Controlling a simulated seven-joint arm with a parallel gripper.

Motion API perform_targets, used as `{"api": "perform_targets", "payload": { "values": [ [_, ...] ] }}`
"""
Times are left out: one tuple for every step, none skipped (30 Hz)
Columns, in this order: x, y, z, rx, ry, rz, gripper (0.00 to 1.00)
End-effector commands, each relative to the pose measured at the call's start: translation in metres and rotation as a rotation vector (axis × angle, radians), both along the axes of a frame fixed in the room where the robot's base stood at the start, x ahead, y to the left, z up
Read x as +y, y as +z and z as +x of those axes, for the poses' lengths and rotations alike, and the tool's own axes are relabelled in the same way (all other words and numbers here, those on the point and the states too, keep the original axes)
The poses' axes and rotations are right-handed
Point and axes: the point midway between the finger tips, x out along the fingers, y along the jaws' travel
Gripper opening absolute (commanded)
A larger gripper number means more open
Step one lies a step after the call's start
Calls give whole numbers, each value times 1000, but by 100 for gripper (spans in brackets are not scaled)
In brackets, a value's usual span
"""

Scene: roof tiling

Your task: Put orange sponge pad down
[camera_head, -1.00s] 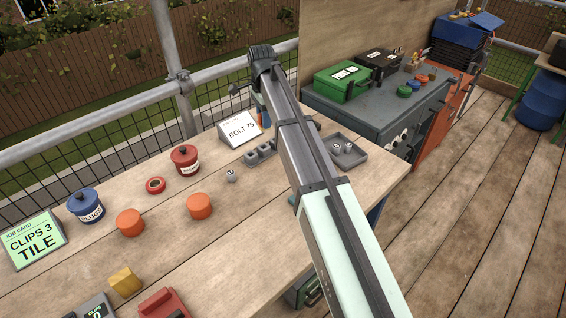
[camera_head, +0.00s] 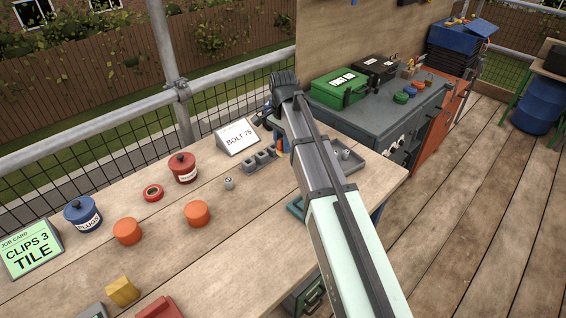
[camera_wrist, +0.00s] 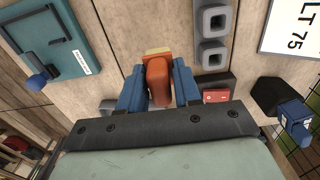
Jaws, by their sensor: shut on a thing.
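My gripper (camera_wrist: 159,88) has blue fingers shut on the orange sponge pad (camera_wrist: 158,82) in the wrist view. The pad is upright between the fingers, with a yellowish strip at its far end. In the head view, an orange bit of the pad (camera_head: 279,146) shows just left of my arm, over the bench (camera_head: 160,255) near the grey block with sockets (camera_head: 260,160). My arm hides most of the gripper there. I cannot tell whether the pad touches the bench.
The BOLT 75 card (camera_head: 237,138) stands behind the socket block. A teal case (camera_wrist: 65,50) lies at upper left in the wrist view. A grey tray (camera_head: 345,166) is partly behind my arm. Two orange round pieces (camera_head: 127,231) (camera_head: 197,213) lie left, with free wood around them.

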Motion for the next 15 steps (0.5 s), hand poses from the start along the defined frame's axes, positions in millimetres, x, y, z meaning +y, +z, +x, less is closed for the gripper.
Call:
{"api": "perform_targets", "payload": {
  "values": [
    [0, -9, -1, 2, 0, -1, 3],
    [0, -14, -1, 2, -1, -1, 3],
    [0, -21, -1, 2, -1, -1, 3],
    [0, -25, -1, 2, -1, -1, 3],
    [0, -29, -1, 2, -1, -1, 3],
    [0, -32, -1, 1, -1, 0, 3],
    [0, -34, -1, 1, -1, -1, 3],
    [0, -36, 0, 0, -1, 0, 3],
    [0, -38, 0, 0, -2, 0, 3],
    [0, -39, 0, 0, -2, 0, 3],
    [0, -41, 0, 0, -2, 0, 3],
    [0, -44, 0, 1, -2, -1, 3],
    [0, -47, -1, 1, -2, 0, 3],
    [0, -50, -1, 1, -2, 0, 3],
    [0, -54, -1, 1, -2, 0, 3]
  ]
}}
